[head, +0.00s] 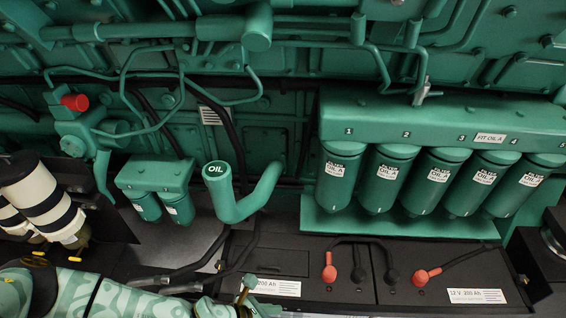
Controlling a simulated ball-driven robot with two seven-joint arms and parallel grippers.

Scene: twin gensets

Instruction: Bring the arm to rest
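My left arm (130,299), in a pale green camouflage pattern, lies along the bottom left of the head view. It reaches right to the front of the batteries. A small brass-coloured part (243,291) stands at its far end, and I cannot tell whether it belongs to my gripper. My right arm and gripper are not in view.
A row of oil filters (378,180) hangs above black batteries (450,283) with red-capped cables. A green OIL filler pipe (232,203) rises mid-view, near two small filters (180,207). Striped cylinders (45,200) stand at left. Green engine pipework fills the back.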

